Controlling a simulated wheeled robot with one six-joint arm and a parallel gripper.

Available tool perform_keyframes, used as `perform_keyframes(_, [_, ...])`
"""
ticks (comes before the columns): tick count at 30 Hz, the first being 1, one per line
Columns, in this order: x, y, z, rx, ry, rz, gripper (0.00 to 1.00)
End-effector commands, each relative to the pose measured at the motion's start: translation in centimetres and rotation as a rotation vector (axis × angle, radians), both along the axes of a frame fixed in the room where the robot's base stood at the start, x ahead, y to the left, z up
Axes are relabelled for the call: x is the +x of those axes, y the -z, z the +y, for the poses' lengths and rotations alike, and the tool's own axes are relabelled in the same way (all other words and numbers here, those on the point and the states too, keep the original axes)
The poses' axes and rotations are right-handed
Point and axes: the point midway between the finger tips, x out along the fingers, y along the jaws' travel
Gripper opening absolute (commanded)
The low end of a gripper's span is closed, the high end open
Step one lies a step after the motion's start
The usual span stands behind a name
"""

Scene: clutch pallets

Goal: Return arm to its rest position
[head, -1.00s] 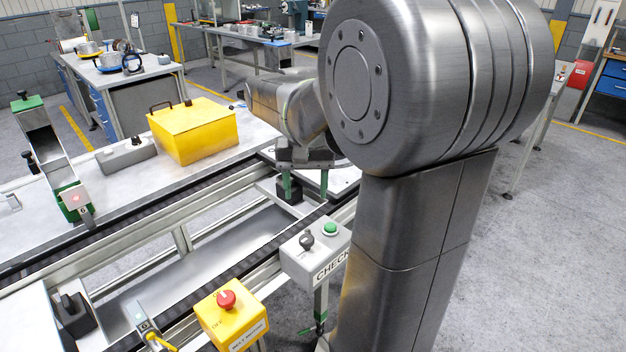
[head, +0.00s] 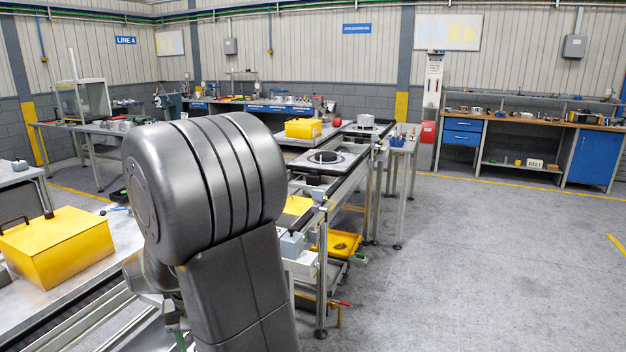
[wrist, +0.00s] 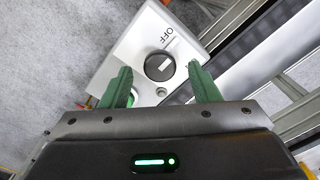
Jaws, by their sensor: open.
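My gripper (wrist: 160,88) shows in the wrist view with its two green fingers spread apart and nothing between them. Beyond the fingertips is a light grey control box (wrist: 130,50) with a black rotary knob (wrist: 159,66) and the word OFF beside it. A green button partly shows near the left finger. How far the fingers are from the box I cannot tell. In the head view my arm fills the middle left and hides most of the gripper and the box.
A yellow box (head: 58,246) sits on the bench at left. A conveyor line with a pallet (head: 322,162) and a yellow tray (head: 337,243) runs behind my arm. A workbench with blue drawers (head: 462,131) stands at the back right. The floor (head: 480,260) at right is clear.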

Motion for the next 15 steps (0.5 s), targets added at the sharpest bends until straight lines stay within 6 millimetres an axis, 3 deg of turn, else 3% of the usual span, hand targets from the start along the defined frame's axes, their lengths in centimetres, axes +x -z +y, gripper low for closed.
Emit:
perform_keyframes(6, [-0.01, 1.46, -0.01, 0.000, 0.000, 0.000, 0.56])
perform_keyframes(15, [0.00, 1.45, 0.00, 0.000, 0.005, 0.000, 0.56])
